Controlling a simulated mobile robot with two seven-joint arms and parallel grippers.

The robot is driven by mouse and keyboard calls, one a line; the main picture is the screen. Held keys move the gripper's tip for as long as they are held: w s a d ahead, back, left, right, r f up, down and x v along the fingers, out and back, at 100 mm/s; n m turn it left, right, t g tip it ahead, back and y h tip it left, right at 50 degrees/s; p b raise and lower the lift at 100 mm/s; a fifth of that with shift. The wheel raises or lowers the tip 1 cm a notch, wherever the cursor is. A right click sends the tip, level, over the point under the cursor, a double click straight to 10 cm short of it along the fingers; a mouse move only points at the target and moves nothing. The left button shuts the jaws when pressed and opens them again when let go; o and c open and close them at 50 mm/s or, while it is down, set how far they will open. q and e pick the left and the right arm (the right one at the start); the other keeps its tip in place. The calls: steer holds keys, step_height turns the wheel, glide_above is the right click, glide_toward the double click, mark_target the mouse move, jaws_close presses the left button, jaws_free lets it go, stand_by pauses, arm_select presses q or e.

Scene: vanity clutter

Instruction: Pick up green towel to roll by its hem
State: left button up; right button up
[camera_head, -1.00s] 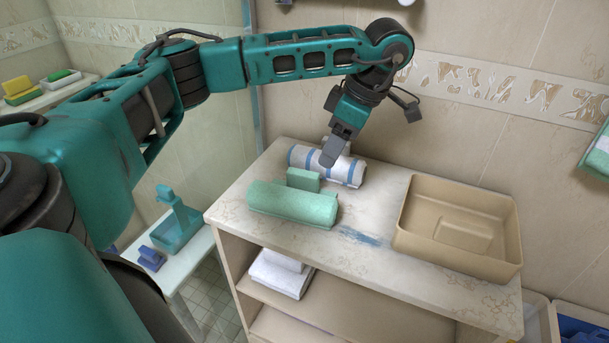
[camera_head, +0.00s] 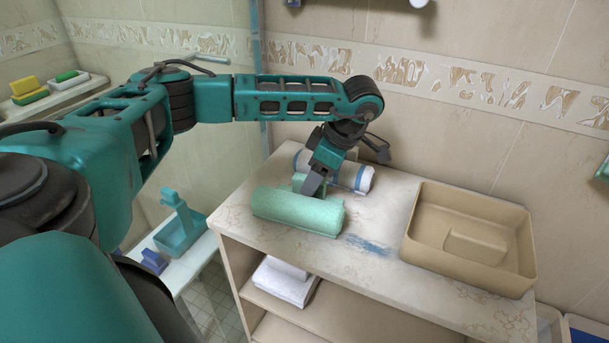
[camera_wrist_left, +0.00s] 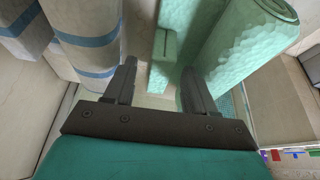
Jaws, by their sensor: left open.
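The green towel (camera_head: 298,212) lies as a thick roll on the shelf top. In the left wrist view the roll (camera_wrist_left: 242,45) shows its spiral end at the upper right. A small upright green piece (camera_wrist_left: 164,48) stands beside the roll; I cannot tell whether it is the towel's hem. My left gripper (camera_head: 312,190) points down just behind the roll. In the wrist view its fingers (camera_wrist_left: 158,70) are apart with nothing clearly held; the green piece shows beyond the gap, and the right finger is close to the roll. My right gripper is not in view.
A white towel roll with blue stripes (camera_head: 356,178) lies behind my left gripper. A tan bin (camera_head: 425,235) stands to the right on the shelf top (camera_head: 390,285). A blue smear (camera_head: 368,244) marks the surface between. Folded white towels (camera_head: 284,283) lie on the shelf below.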

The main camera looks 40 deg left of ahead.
arm_select(q)
steer(key=shift+x, duration=1.05)
jaws_close()
